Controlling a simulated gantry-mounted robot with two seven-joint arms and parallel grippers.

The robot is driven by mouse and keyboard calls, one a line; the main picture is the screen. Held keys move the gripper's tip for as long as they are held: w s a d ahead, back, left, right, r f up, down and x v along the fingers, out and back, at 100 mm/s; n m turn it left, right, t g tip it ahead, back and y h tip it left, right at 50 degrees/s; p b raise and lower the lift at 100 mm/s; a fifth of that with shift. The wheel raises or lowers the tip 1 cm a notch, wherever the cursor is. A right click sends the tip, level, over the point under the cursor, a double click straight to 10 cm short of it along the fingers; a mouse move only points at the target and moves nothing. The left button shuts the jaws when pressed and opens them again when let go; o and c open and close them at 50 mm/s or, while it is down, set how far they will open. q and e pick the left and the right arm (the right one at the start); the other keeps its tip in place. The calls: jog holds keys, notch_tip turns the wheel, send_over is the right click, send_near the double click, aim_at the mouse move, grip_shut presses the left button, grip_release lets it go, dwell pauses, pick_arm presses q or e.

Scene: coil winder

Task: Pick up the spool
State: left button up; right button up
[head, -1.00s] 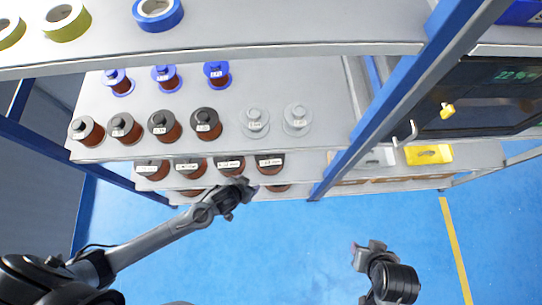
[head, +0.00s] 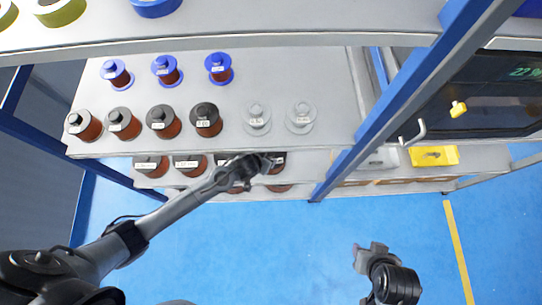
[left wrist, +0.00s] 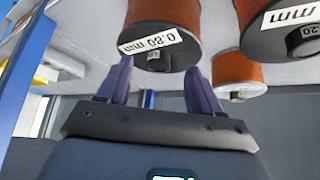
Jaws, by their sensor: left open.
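Copper-wound spools stand in rows on the rack. In the left wrist view, a spool labelled 0.80 mm (left wrist: 165,18), with a black flange, sits just beyond and between my open left fingers (left wrist: 160,88), which hold nothing. In the head view, my left gripper (head: 263,164) is at the front of the lower shelf, partly covering the rightmost black-flanged spools. On the shelf above are dark spools (head: 206,120), blue-flanged spools (head: 167,72) and pale, seemingly empty spools (head: 256,118). My right gripper (head: 366,252) hangs over the floor, far from the spools; its jaws are unclear.
A higher shelf (head: 300,25) with tape-like rolls (head: 60,10) crosses the top. A blue rack post (head: 385,115) stands right of the spools. A yellow bin (head: 433,156) and a dark display unit (head: 490,95) are further right. The blue floor (head: 260,245) is clear.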

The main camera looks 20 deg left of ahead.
aim_at(270, 154)
pick_arm(q)
jog(key=w, duration=0.1)
jog(key=w+f, duration=0.1)
jog(key=w+b, duration=0.1)
jog(key=shift+w+d+f, duration=0.1)
jog(key=shift+d+f, duration=0.2)
jog(key=shift+f, duration=0.4)
jog(key=shift+w, duration=0.1)
jog(key=shift+c, duration=0.3)
grip_shut()
dwell(0.4)
jog(key=shift+r, duration=0.15)
